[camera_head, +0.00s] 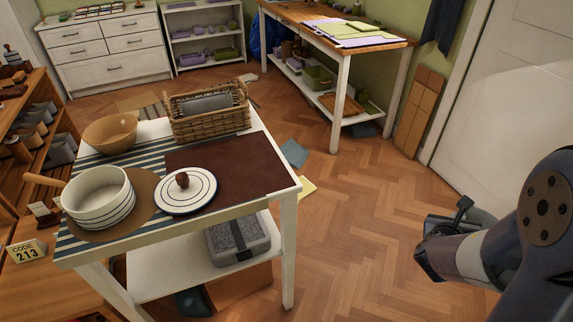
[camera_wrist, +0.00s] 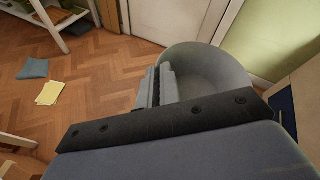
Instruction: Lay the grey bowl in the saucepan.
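The saucepan (camera_head: 98,197) is white with dark stripes and a wooden handle pointing left. It stands open on a round brown mat at the near left of the white table, and its visible inside looks empty. The grey bowl (camera_wrist: 215,68) fills the upper right of the wrist view, its hollow facing the camera. My gripper (camera_wrist: 155,85) is closed on the bowl's left wall. In the head view my gripper (camera_head: 428,248) is at the right, well away from the table, with a grey part of the bowl (camera_head: 481,216) behind it, mostly hidden.
The striped lid (camera_head: 200,198) with a brown knob lies right of the saucepan. A tan bowl (camera_head: 110,133) and a wicker basket (camera_head: 210,122) stand behind on the table. The brown placemat (camera_head: 245,165) is mostly bare. Open floor (camera_head: 370,220) lies between table and arm. A white door (camera_head: 510,90) is at right.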

